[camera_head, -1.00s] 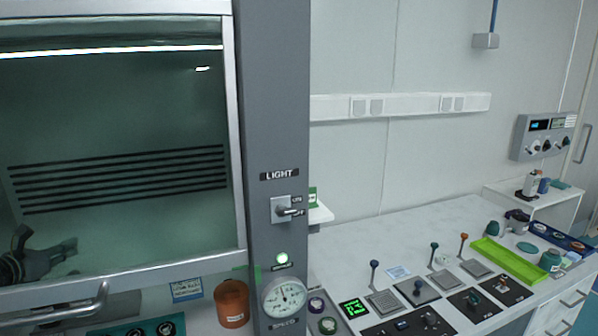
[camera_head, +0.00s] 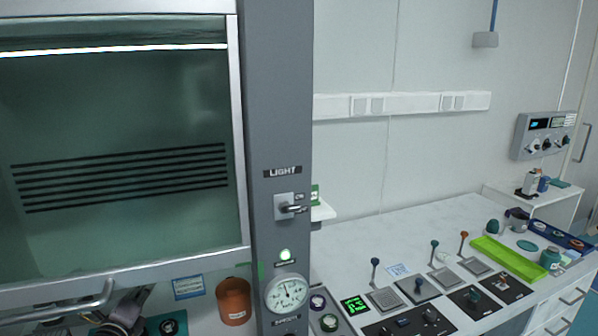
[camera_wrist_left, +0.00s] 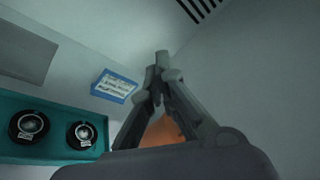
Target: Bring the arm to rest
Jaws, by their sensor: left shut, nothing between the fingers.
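My left gripper (camera_wrist_left: 162,72) is shut and empty in the left wrist view, its two fingers meeting at the tips. In the head view, part of my left arm shows at the bottom left, below the hood's sash handle, and the fingertips are hard to make out there. Behind the fingers in the wrist view is a blurred orange-brown pot (camera_wrist_left: 163,131), which also stands beside the grey post in the head view (camera_head: 233,303). My right gripper is in neither view.
A fume hood with a glass sash (camera_head: 120,120) fills the left. Its grey post carries a light switch (camera_head: 287,207) and a gauge (camera_head: 287,294). A teal panel with dials (camera_wrist_left: 60,150) is close to the gripper. The right bench holds levers and a green tray (camera_head: 508,257).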

